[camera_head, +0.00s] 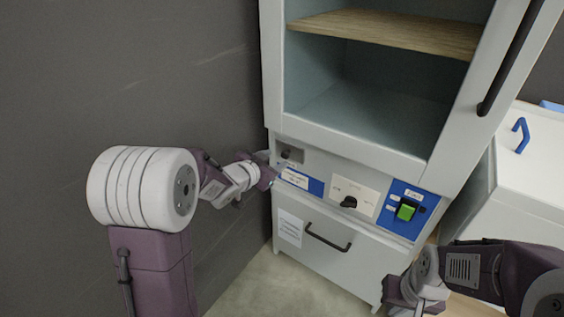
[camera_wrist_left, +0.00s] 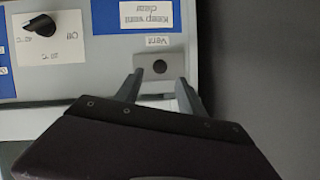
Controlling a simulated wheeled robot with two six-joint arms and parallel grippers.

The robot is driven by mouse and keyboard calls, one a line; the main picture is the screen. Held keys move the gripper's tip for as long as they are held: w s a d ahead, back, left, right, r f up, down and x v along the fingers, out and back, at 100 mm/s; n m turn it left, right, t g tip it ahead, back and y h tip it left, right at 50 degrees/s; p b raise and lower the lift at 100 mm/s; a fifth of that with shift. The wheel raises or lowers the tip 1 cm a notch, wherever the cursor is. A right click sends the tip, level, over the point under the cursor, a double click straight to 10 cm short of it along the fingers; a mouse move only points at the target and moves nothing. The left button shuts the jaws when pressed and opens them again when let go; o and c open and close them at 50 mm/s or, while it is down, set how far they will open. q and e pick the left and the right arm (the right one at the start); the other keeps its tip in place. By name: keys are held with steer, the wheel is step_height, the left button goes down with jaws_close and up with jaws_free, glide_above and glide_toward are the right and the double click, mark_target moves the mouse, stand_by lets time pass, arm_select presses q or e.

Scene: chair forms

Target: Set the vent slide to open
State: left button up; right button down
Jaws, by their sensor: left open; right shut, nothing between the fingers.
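The vent slide's dark round knob (camera_head: 286,154) sits on a small grey plate at the left end of the cabinet's control panel. In the left wrist view the knob (camera_wrist_left: 159,66) shows between my fingertips, under an upside-down "Vent" label (camera_wrist_left: 159,41). My left gripper (camera_head: 272,175) is open in front of the panel, close to the plate; it also shows in the left wrist view (camera_wrist_left: 160,88), one finger on each side of the knob. I cannot tell whether it touches. The slide's end marks are not readable. My right gripper (camera_head: 412,304) is shut and empty, low at the right.
The panel also has a black rotary dial (camera_head: 349,202) and a green switch (camera_head: 406,210) on a blue plate. An open compartment (camera_head: 360,100) is above, a drawer handle (camera_head: 327,238) below. A dark wall (camera_head: 120,80) stands close at the left. A white bin with a blue handle (camera_head: 521,135) is right.

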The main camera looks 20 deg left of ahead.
mark_target(284, 156)
arm_select(q)
steer(key=b+x, duration=0.1)
steer(key=x, duration=0.4)
steer(key=shift+f, duration=0.1)
steer(key=shift+w, duration=0.3)
jaws_close()
steer(key=shift+d, duration=0.1)
stand_by(0.9)
